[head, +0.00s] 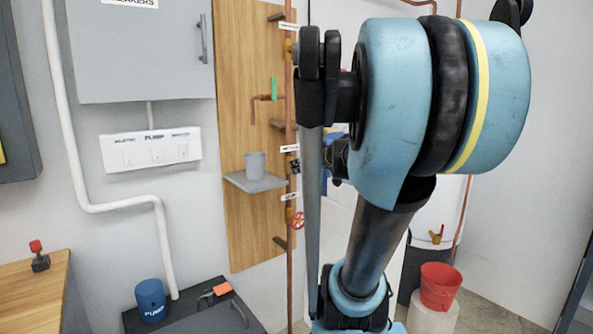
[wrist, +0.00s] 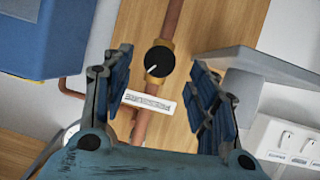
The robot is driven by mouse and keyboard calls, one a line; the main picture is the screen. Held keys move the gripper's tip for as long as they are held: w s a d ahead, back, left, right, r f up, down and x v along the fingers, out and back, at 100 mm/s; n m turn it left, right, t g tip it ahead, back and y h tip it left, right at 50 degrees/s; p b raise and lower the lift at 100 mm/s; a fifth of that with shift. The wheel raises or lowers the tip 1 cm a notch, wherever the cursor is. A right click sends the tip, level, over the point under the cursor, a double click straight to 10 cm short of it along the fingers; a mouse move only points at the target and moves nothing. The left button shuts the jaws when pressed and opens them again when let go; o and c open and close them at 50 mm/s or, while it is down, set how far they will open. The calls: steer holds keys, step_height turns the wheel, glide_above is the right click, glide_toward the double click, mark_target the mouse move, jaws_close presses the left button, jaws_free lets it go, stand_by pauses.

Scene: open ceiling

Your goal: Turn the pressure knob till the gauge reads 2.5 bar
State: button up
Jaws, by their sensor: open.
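The pressure knob (wrist: 159,60) is round and black with a white pointer line, on a brass fitting of a copper pipe in the wrist view. The pointer slants toward the lower left of that picture. My gripper (wrist: 161,75) is open, its two blue fingers on either side of the knob in the picture, apart from it. The knob appears small in the head view (head: 295,166), beside my arm. A round white edge at the lower left of the wrist view may be the gauge; it is mostly hidden by my gripper and no reading shows.
A white label (wrist: 148,101) crosses the pipe beside the knob. A grey shelf (wrist: 245,63) juts out at the right, and a blue box (wrist: 45,38) fills the upper left. A red valve wheel (head: 298,220) sits lower on the pipe. A grey cup (head: 255,165) stands on the shelf.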

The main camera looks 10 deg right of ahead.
mark_target(298, 166)
steer(key=shift+x, duration=2.6)
steer(key=c, duration=1.1)
